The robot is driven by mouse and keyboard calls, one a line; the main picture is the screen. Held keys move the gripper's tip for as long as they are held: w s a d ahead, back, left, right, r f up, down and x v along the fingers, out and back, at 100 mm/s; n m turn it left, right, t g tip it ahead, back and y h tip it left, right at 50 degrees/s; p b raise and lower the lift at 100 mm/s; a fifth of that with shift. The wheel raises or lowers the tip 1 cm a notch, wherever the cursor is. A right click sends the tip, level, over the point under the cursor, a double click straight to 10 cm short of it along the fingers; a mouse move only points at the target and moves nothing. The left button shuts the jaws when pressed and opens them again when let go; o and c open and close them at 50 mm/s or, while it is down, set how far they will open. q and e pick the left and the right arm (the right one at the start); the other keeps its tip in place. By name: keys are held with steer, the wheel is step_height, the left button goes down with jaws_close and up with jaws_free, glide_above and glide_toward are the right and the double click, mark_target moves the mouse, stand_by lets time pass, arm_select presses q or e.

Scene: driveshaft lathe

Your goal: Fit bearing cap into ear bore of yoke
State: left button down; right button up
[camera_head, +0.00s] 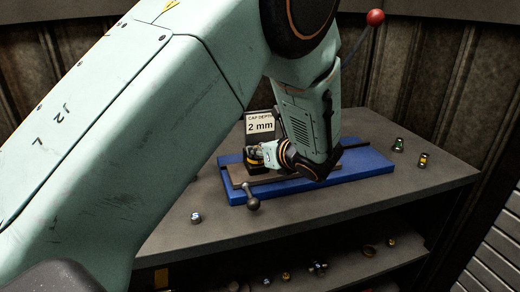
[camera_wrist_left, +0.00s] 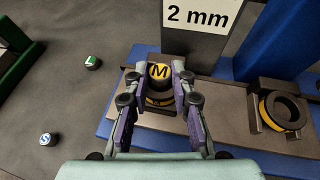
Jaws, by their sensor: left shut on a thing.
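A bearing cap (camera_wrist_left: 159,71) with a yellow top marked M sits between the fingers of my left gripper (camera_wrist_left: 156,82) in the left wrist view. The gripper is shut on it. Just below the cap is a dark part with a yellow band (camera_wrist_left: 160,101), partly hidden by the fingers; I cannot tell whether the cap is inside it. A dark ring with a yellow band (camera_wrist_left: 282,110) stands to the right on a dark block. In the head view my left gripper (camera_head: 262,153) is over the left part of the blue base (camera_head: 235,190). My right gripper is not in view.
A dark post with a "2 mm" sign (camera_head: 260,125) stands close behind the gripper. A ball-ended handle (camera_head: 253,203) projects in front of the base. Loose caps marked S (camera_wrist_left: 47,139) and L (camera_wrist_left: 91,62) stand left in the wrist view.

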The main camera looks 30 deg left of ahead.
arm_select(q)
steer(key=shift+f, duration=0.2)
stand_by(0.4)
steer(key=shift+r, duration=0.15)
steer(key=c, duration=1.1)
jaws_free()
steer(key=shift+o, duration=0.2)
step_height(320, 180, up, 10)
